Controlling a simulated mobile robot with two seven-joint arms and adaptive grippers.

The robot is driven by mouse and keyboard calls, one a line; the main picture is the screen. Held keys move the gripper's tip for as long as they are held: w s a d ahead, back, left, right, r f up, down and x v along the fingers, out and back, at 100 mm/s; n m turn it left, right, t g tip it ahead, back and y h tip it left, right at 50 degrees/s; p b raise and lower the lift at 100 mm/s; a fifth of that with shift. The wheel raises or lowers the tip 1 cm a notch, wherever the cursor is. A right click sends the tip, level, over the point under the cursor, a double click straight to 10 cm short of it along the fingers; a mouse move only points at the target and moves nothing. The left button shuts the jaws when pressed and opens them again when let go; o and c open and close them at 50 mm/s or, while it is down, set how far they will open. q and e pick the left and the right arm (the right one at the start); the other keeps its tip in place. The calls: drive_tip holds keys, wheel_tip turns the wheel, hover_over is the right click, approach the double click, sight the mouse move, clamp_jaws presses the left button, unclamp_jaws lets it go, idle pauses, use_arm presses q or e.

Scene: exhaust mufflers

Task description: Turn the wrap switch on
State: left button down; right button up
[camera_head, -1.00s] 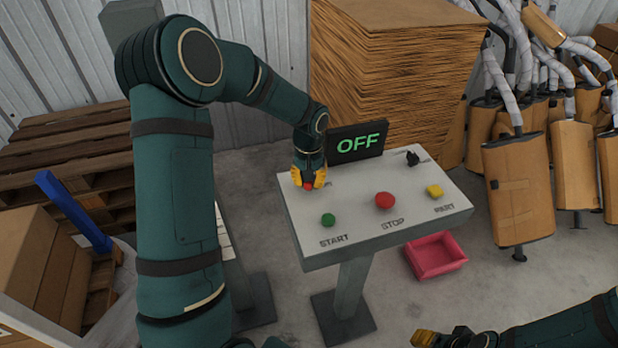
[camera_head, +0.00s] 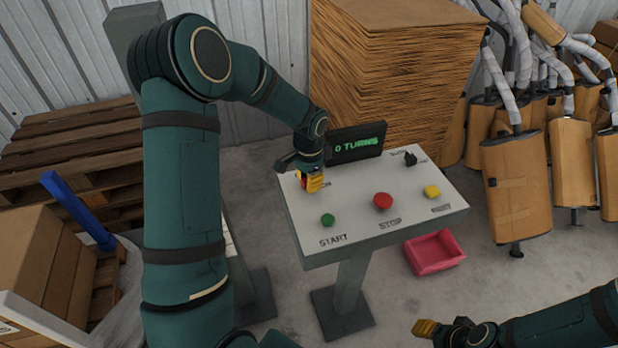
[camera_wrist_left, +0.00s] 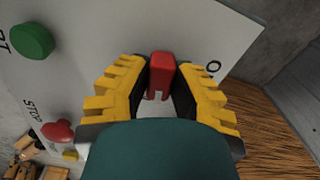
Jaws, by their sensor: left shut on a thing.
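The wrap switch is a red knob (camera_wrist_left: 161,66) at the back left of the white control panel (camera_head: 358,226). In the left wrist view it stands between the yellow fingers of my left gripper (camera_wrist_left: 161,80), which is shut on it. In the head view the left gripper (camera_head: 311,183) covers most of the knob. The display (camera_head: 356,143) behind the panel reads "0 TURNS" in green. My right gripper (camera_head: 427,328) shows only in part at the bottom, away from the panel; I cannot tell its opening.
The panel also bears a green START button (camera_head: 327,220), a red STOP button (camera_head: 383,201), a yellow button (camera_head: 431,191) and a black knob (camera_head: 410,159). A red bin (camera_head: 434,262) lies on the floor. Stacked cardboard (camera_head: 392,75) stands behind, with mufflers (camera_head: 513,185) on the right.

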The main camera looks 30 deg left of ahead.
use_arm(q)
drive_tip(key=shift+s+f+m, duration=0.1)
drive_tip(key=shift+f+m, duration=0.05)
drive_tip(key=shift+m, duration=0.85)
drive_tip(key=c, duration=0.8)
unclamp_jaws()
wheel_tip(320, 180, up, 12)
drive_tip(key=shift+r, duration=0.1)
